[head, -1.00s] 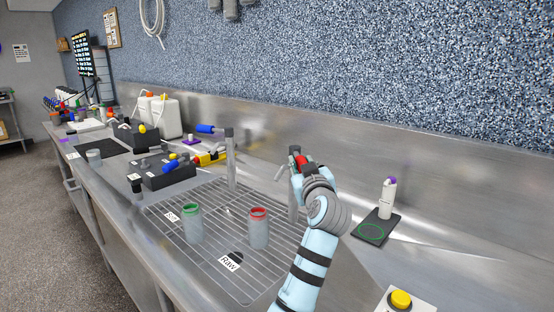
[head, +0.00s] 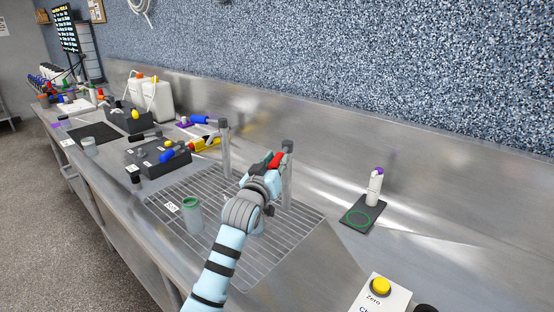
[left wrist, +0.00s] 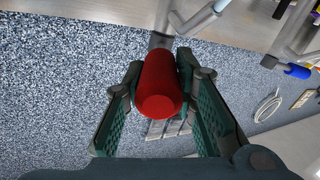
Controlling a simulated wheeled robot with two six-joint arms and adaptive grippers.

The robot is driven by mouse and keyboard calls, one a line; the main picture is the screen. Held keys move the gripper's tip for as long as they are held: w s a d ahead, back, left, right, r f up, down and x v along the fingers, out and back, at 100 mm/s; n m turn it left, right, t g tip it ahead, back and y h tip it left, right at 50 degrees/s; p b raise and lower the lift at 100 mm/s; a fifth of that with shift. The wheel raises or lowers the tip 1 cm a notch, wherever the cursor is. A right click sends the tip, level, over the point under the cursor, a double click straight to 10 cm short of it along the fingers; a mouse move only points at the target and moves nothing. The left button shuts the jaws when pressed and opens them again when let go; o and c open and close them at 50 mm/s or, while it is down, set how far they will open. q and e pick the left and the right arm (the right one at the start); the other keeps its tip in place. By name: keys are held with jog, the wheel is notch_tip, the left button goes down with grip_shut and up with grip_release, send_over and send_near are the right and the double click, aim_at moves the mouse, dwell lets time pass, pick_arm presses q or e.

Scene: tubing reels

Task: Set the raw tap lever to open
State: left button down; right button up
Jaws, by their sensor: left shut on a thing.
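The raw tap's red lever (head: 276,160) shows just left of the top of its grey post (head: 287,178) in the head view. My left gripper (head: 268,168) is at this lever, shut on it. In the left wrist view the red lever (left wrist: 160,86) lies between the two green-padded fingers, its round end facing the camera. My forearm covers most of the jar in front of the tap. My right gripper is out of view.
A second grey tap post (head: 224,150) stands to the left. A green-rimmed jar (head: 193,217) stands on the wire rack (head: 165,198). A black pad (head: 352,226) with a white bottle (head: 374,188) and a yellow button (head: 381,286) are at right.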

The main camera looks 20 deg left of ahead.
pick_arm(q)
jog(key=c, duration=1.3)
grip_release()
jog(key=shift+a, duration=0.1)
jog(key=s+d, duration=0.1)
jog(key=s, duration=1.1)
jog(key=shift+w, duration=0.1)
jog(key=shift+f, duration=0.1)
